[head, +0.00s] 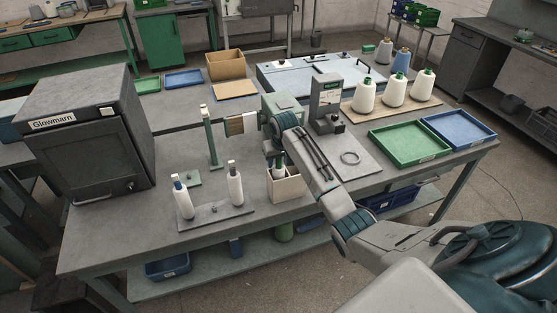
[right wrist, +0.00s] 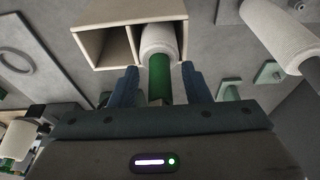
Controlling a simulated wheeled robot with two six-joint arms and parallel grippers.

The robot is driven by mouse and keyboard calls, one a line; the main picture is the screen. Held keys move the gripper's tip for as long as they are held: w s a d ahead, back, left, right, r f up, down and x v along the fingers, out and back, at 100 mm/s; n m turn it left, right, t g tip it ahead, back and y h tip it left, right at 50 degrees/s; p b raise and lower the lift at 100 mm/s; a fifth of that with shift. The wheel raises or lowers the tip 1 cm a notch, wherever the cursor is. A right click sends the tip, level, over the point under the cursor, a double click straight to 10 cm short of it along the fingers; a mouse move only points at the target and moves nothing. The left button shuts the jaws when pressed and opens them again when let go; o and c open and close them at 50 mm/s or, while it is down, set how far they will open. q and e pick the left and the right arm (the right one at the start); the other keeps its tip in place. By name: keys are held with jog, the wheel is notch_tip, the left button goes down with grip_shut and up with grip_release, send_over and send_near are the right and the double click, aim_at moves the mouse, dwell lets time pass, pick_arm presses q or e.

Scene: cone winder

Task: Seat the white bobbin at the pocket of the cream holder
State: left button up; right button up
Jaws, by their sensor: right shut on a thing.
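The cream holder (head: 287,190) is an open box on the grey table, divided into two pockets; its divider shows in the right wrist view (right wrist: 128,42). My right gripper (head: 277,160) is above it, pointing down. Its fingers (right wrist: 162,88) are shut on the green upper end of the white bobbin (right wrist: 160,38). The bobbin's white body is at the right-hand pocket in the right wrist view and looks partly inside it. The other pocket looks empty. In the head view, my gripper and the holder walls hide most of the bobbin; its depth is unclear. My left gripper is not in view.
Two other white bobbins (head: 235,185) stand on a grey plate (head: 215,217) left of the holder. A green post (head: 212,140) rises behind them. Green (head: 408,141) and blue trays are farther right.

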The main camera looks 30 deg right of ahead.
jog(key=o, duration=0.9)
jog(key=shift+o, duration=0.2)
jog(key=shift+r, duration=0.1)
jog(key=b+v, duration=0.3)
jog(key=v, duration=0.7)
jog(key=shift+r+b, duration=0.35)
jog(key=shift+s, duration=0.1)
